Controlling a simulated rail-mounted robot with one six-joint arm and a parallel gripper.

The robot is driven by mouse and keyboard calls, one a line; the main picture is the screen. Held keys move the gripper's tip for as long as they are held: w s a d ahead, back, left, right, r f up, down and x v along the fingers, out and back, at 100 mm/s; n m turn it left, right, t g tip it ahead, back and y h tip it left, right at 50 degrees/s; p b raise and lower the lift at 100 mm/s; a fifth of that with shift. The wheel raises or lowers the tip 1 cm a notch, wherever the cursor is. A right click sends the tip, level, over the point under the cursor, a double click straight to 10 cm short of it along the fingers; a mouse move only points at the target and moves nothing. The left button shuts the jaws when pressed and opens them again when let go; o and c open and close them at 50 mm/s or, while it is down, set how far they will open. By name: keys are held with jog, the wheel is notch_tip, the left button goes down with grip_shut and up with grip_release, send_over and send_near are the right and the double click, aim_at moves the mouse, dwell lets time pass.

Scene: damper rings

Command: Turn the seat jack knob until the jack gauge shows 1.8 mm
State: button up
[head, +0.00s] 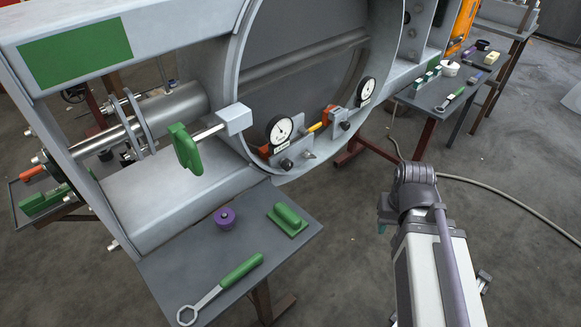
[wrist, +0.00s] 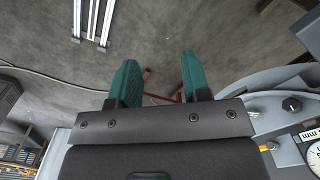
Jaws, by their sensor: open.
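Two round white dial gauges sit on the lower rim of the large grey ring: a left gauge (head: 280,129) and a right gauge (head: 366,90). Below each is a small dark knob, a left knob (head: 286,164) and a right knob (head: 345,126). I cannot tell which pair belongs to the seat jack, and the readings are too small to make out. The wrist view shows one black knob (wrist: 292,104) and part of a gauge (wrist: 314,155) at the right edge. My gripper (wrist: 160,82) is open and empty, its teal fingers apart from the knobs, over the floor.
A grey side table (head: 190,262) in front holds a green-handled ring wrench (head: 222,288), a purple knob-like part (head: 225,218) and a green block (head: 287,219). A green-handled lever (head: 186,148) juts out left of the gauges. A cable (head: 510,209) lies on the open floor.

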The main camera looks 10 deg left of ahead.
jog(key=shift+o, duration=0.5)
jog(key=shift+f, duration=0.1)
jog(key=shift+o, duration=1)
jog(key=w+a+f+m+t+y+b, duration=0.1)
jog(key=w+a+f+y+b, duration=0.1)
jog(key=w+a+f+b, duration=0.1)
jog(key=a+f+b, duration=0.1)
jog(key=f+b, duration=0.1)
jog(key=shift+a+y+b, duration=0.3)
jog(key=shift+a, duration=0.1)
jog(key=m+t+y+b, duration=1)
jog(key=m+y+b, duration=0.2)
jog(key=m+b, duration=0.7)
send_near(290, 167)
jog(key=shift+w+a+r, duration=0.15)
jog(key=shift+a+r, duration=0.05)
jog(key=shift+a, duration=0.1)
jog(key=shift+n, duration=0.3)
jog(key=shift+x, duration=3.5)
jog(key=shift+f, duration=0.1)
